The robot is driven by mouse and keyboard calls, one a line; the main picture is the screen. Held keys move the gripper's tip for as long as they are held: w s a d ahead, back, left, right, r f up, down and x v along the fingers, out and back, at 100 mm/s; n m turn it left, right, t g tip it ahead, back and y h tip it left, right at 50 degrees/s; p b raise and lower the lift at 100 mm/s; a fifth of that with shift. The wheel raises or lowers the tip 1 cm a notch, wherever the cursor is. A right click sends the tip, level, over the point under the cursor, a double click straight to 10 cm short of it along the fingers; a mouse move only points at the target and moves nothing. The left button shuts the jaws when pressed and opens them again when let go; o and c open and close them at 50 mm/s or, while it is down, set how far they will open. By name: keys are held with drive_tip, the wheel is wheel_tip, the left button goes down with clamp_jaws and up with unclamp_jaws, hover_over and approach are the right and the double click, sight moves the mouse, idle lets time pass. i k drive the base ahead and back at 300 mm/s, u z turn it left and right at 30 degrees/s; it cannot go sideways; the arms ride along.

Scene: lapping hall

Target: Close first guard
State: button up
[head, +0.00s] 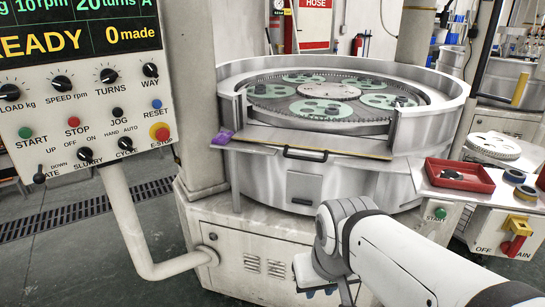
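A round lapping machine (252,172) with a metal tub wall stands in the middle of the head view. A front panel with a black bar handle (306,154), which looks like the guard, sits low across the front. The opening above it is uncovered, and the geared plates (325,108) inside show through it. I cannot tell from this view how the panel is hinged. My gripper (322,292) is at the bottom, below and apart from the handle. It points down, and its fingers are mostly hidden or too small to show whether they are open.
A control panel (85,95) on a bent pipe stands at left, its screen reading READY and 0 made. A purple item (222,137) lies at the panel's left end.

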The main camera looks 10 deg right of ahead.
sight(327, 142)
drive_tip(key=u, duration=0.05)
drive_tip(key=i, duration=1)
drive_tip(key=u, duration=0.05)
